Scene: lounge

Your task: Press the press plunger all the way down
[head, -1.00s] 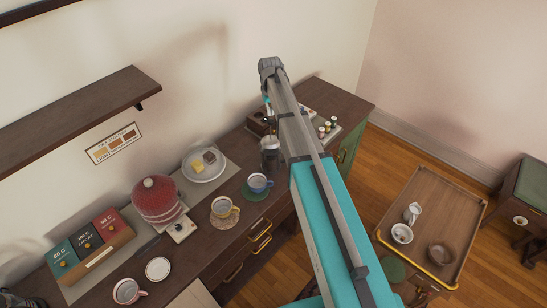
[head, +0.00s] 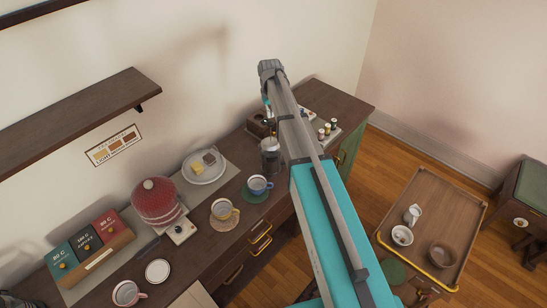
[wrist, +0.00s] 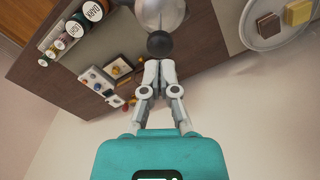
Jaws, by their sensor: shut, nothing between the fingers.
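The press (head: 270,157) is a silver and glass pot standing on the dark counter, partly beside my arm in the head view. In the wrist view its shiny rounded body (wrist: 158,15) fills the top middle, with the dark round plunger knob (wrist: 160,44) in front. My gripper (wrist: 158,63) is shut and empty, with its fingertips right at the knob. I cannot tell whether they touch it. In the head view the fingers are small and mostly hidden by my arm just above the press, so the plunger's height is unclear.
Several small jars (head: 327,130) stand to the right. A red ribbed pot (head: 156,200) is farther left. A wooden trolley (head: 452,210) is at right.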

